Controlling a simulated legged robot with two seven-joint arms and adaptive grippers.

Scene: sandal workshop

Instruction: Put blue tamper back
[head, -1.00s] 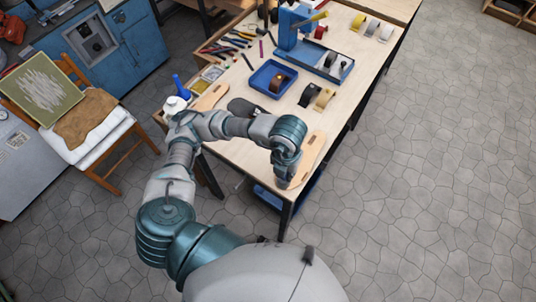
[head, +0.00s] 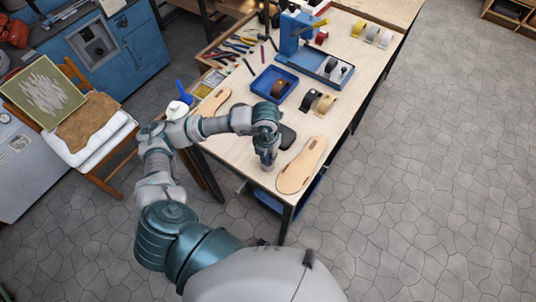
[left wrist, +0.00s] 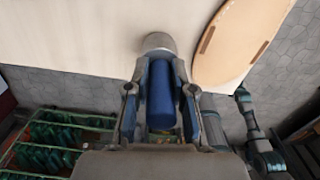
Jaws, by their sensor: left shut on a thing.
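My left gripper (head: 268,160) is over the near end of the workbench, left of the light sandal sole (head: 301,166). In the left wrist view my left gripper (left wrist: 160,85) is shut on the blue tamper (left wrist: 161,100). The tamper's blue handle lies between the two fingers, and its round grey metal head (left wrist: 157,42) points toward the bench top. I cannot tell whether the head touches the bench. In the head view the tamper is mostly hidden by my gripper. My right gripper is not in view.
A dark pad (head: 287,137) lies beside my gripper, and another light sole (head: 214,104) lies farther left. A blue tray (head: 259,84) holds a roll. A blue press (head: 297,30) stands behind. A white bottle (head: 176,110) is at the left edge. A chair (head: 72,72) stands left.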

